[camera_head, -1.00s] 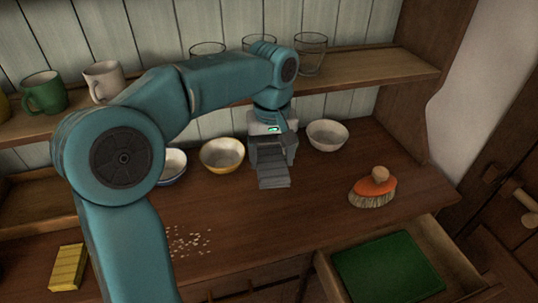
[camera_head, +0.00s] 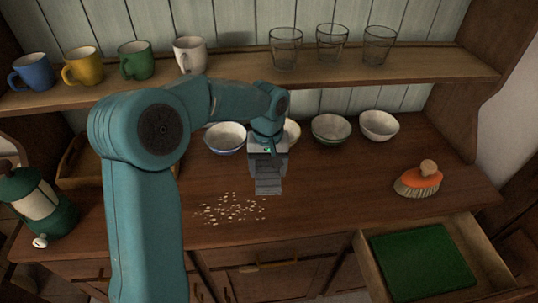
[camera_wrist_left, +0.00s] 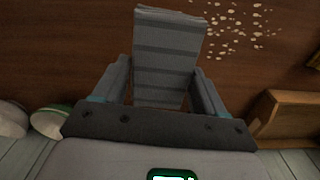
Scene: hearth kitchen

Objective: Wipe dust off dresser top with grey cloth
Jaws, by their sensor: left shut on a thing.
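The grey cloth (camera_head: 269,186) is a folded, striped pad in my left gripper (camera_head: 268,171). The left gripper is shut on it in front of the row of bowls. In the left wrist view the cloth (camera_wrist_left: 166,60) sticks out between the two fingers (camera_wrist_left: 155,88). Pale dust specks (camera_head: 232,209) lie on the brown dresser top (camera_head: 330,185), just left of and nearer than the cloth. They also show at the upper right of the wrist view (camera_wrist_left: 235,18). I cannot tell whether the cloth touches the wood. My right gripper is not in view.
Several bowls, including a blue-rimmed one (camera_head: 225,138) and a white one (camera_head: 379,125), stand along the back. A shelf (camera_head: 400,72) above holds mugs and glasses. An orange brush (camera_head: 419,180) stands right. An open drawer (camera_head: 365,262) juts out front right. A green pot (camera_head: 38,200) stands left.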

